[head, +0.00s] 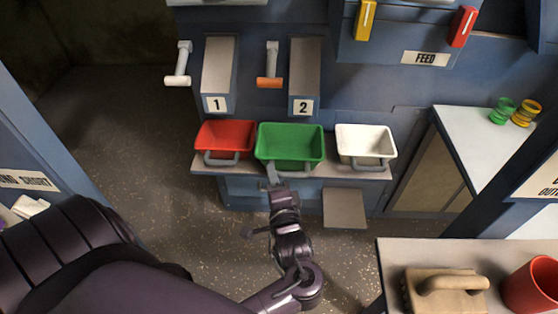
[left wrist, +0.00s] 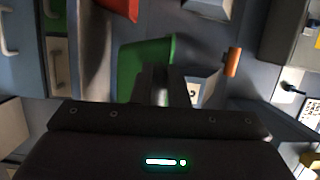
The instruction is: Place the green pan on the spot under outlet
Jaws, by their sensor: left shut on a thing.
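The green pan (head: 291,144) is upright at the shelf (head: 235,172), between the red and white pans and below the chute marked 2 (head: 305,75). I cannot tell whether it rests on the shelf or is slightly above it. My left gripper (head: 274,177) is shut on the front of the green pan, at its handle, which the fingers mostly hide. In the left wrist view the green pan (left wrist: 133,68) is just beyond the fingers (left wrist: 160,85). The chute marked 1 (head: 218,72) is to the left. My right gripper is out of view.
The red pan (head: 225,136) is close on the left and the white pan (head: 365,145) on the right. A white lever (head: 180,62) and an orange-handled lever (head: 270,68) are above. A brush (head: 445,291) and red cup (head: 532,285) are on a counter at lower right.

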